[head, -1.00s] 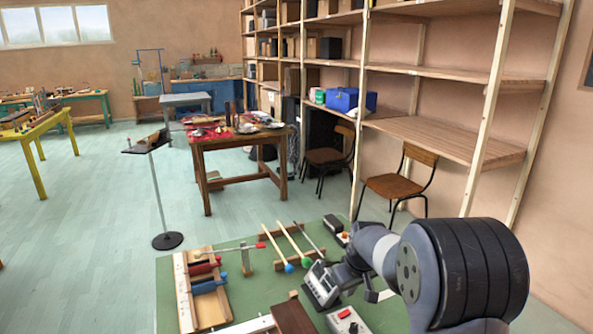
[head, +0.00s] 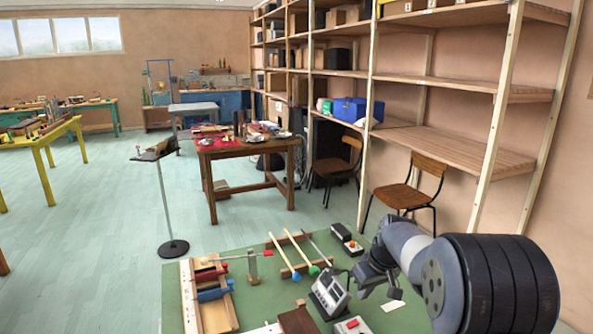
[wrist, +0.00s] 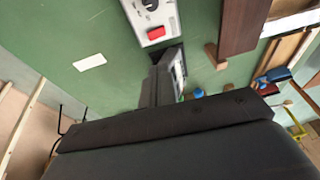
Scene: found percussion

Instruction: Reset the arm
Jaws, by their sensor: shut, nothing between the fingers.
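My arm enters the head view from the lower right. My gripper (head: 368,284) is at its far end, low over the right part of a green-topped table (head: 240,300). It is small and partly hidden by the arm there. In the wrist view my gripper (wrist: 165,108) shows as a broad dark shape across the bottom. It is shut and holds nothing. A grey boxed device (head: 328,292) stands just left of it in the head view, and beside it in the wrist view (wrist: 177,68).
On the green table lie a wooden frame with coloured parts (head: 208,290), sticks with blue and green heads (head: 283,257), a box with a red button (head: 350,326) and a white card (head: 393,305). A chair (head: 404,195) and shelving (head: 455,145) stand behind.

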